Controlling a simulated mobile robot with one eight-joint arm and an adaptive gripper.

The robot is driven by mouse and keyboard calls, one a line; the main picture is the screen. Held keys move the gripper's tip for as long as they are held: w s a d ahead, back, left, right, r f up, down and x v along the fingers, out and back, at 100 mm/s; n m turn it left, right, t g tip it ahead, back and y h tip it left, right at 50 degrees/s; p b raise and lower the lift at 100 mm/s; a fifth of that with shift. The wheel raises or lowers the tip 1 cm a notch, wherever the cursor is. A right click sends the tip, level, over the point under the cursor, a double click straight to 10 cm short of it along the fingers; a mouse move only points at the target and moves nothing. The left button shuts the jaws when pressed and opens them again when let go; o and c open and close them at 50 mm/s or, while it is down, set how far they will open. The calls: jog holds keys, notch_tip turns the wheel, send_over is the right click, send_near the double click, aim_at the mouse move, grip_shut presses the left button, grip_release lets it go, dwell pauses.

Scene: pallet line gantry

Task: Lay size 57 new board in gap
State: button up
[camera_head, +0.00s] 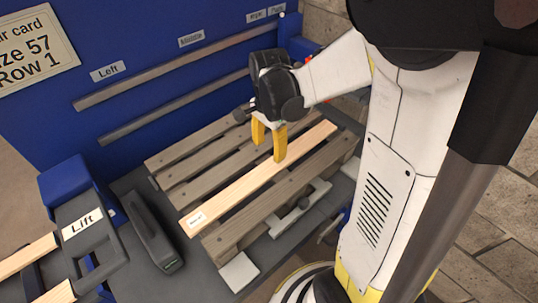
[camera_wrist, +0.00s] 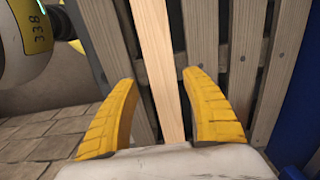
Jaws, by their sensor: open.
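The new board (camera_head: 238,193) is a pale plank with a small white label near its front left end. It lies among the worn grey slats of the pallet (camera_head: 222,150), roughly parallel to them, with dark gaps on both sides in the wrist view. I cannot tell if it is fully seated. My gripper (camera_head: 268,146) is open over the board's middle. In the wrist view its yellow fingers stand apart on either side of the pale board (camera_wrist: 160,45), with a grey slat (camera_wrist: 205,45) beside it. Contact between fingers and board is not clear.
A repair card (camera_head: 35,52) reading size 57, Row 1 is on the blue panel (camera_head: 120,35), which carries two grey rails. A dark handled tool (camera_head: 150,232) lies left of the pallet. A rack marked Lift (camera_head: 85,225) stands at left beside more pale boards (camera_head: 25,257).

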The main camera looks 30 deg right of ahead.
jog(key=s+a+r+n+t, duration=0.7)
jog(key=s+a+r+n, duration=0.2)
jog(key=r+n, duration=0.4)
jog(key=n, duration=0.2)
jog(key=shift+n+p, duration=0.4)
